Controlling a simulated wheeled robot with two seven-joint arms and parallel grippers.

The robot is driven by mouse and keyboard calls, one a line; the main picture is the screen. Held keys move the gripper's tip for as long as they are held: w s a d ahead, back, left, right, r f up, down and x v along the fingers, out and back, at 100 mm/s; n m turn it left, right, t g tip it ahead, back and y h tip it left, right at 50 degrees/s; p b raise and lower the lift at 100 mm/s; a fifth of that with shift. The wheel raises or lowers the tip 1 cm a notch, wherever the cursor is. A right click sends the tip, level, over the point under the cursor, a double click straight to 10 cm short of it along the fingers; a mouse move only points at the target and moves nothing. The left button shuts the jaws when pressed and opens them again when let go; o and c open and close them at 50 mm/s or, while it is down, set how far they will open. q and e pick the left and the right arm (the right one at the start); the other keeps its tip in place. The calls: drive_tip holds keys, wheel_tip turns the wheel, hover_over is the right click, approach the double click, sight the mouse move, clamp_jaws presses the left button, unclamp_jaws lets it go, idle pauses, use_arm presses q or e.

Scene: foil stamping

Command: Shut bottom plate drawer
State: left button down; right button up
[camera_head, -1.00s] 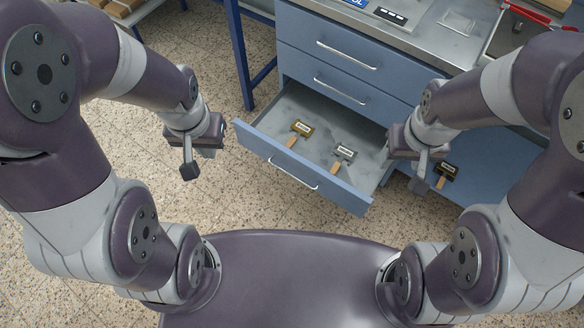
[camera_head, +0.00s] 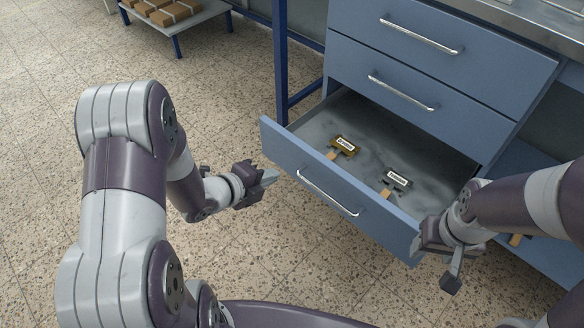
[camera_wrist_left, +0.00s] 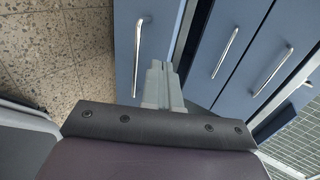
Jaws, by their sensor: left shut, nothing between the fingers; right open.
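The bottom plate drawer (camera_head: 330,198) is pulled out of the blue cabinet, with its silver handle (camera_head: 326,194) on the front. Inside lie a brass-coloured plate (camera_head: 343,146) and a grey plate (camera_head: 396,180), each with a wooden handle. My left gripper (camera_head: 270,177) is shut and empty, close to the left part of the drawer front; I cannot tell whether it touches. In the left wrist view its fingers (camera_wrist_left: 158,75) point at the drawer's edge, beside the handle (camera_wrist_left: 138,50). My right gripper (camera_head: 436,262) is open near the drawer's right front corner, its fingers partly hidden.
Two closed drawers with silver handles (camera_head: 403,92) sit above the open one. A blue table leg (camera_head: 281,60) stands left of the cabinet. A low rack (camera_head: 180,22) with brown boxes is at the back left. The speckled floor is clear in front.

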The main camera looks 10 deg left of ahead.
use_arm(q)
drive_tip(key=b, duration=0.4)
approach(311, 158)
wheel_tip(311, 158, down, 3)
drive_tip(key=w+d, duration=0.1)
drive_tip(key=w, duration=0.1)
drive_tip(key=w+d+b, duration=0.1)
drive_tip(key=shift+w+d+f, duration=0.15)
drive_tip(key=shift+w+f, duration=0.05)
drive_tip(key=shift+w, duration=0.2)
drive_tip(key=shift+w+d, duration=0.15)
drive_tip(key=shift+w, duration=0.15)
drive_tip(key=shift+w+d+r, duration=0.1)
drive_tip(key=shift+w+r, duration=0.05)
use_arm(e)
wheel_tip(311, 158, down, 6)
drive_tip(key=shift+r, duration=0.1)
use_arm(q)
drive_tip(key=shift+w, duration=0.1)
